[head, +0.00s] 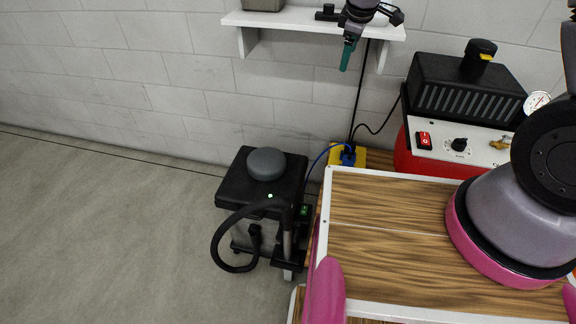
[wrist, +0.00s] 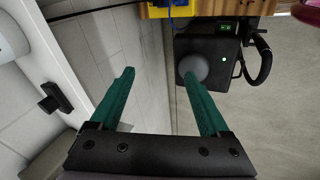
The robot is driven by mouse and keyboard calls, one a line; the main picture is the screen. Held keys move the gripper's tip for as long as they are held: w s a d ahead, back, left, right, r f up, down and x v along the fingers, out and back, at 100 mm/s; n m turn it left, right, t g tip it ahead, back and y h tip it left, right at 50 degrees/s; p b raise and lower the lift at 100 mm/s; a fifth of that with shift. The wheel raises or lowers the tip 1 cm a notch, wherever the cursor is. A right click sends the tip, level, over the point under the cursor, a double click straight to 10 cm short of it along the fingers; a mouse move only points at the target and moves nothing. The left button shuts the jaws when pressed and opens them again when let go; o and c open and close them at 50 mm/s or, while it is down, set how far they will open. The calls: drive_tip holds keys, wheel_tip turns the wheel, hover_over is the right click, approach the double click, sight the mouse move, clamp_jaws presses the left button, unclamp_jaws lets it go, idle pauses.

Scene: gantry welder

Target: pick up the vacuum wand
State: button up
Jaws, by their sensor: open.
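The vacuum (head: 231,190) is a black-topped box with a grey dome, standing on the floor by the wall. A black hose (head: 216,245) loops off its front left. What looks like the vacuum wand (head: 287,240), a short greyish upright tube, stands at its front right, against the body. My gripper (head: 348,56) is high near the wall shelf, well above and behind the vacuum, with teal fingers. In the wrist view my gripper (wrist: 158,75) is open and empty. The vacuum (wrist: 225,75) and hose (wrist: 264,65) lie beyond the fingertips; the wand is not clear there.
A wooden-topped bench (head: 400,245) with white edges stands right of the vacuum. A red and black machine (head: 465,100) with a gauge is behind it. A yellow box (head: 361,158) with blue cable sits by the wall. A white shelf (head: 290,20) is above. Floor at left is clear.

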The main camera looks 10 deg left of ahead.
drive_tip(key=s+a+f+n+g, duration=0.1)
drive_tip(key=s+a+f+n, duration=0.3)
drive_tip(key=a+f, duration=0.55)
drive_tip(key=n+g, duration=0.4)
drive_tip(key=n, duration=0.9)
hover_over(288, 207)
drive_tip(key=shift+h, duration=0.3)
wheel_tip(288, 207, down, 27)
drive_tip(key=shift+w+a+r, duration=0.1)
drive_tip(key=f, duration=0.5)
drive_tip(key=shift+s, duration=0.2)
drive_tip(key=shift+w+f, duration=0.2)
drive_tip(key=shift+f, duration=1.35)
drive_tip(key=shift+w+f, duration=0.15)
drive_tip(key=shift+f, duration=1.4)
clamp_jaws()
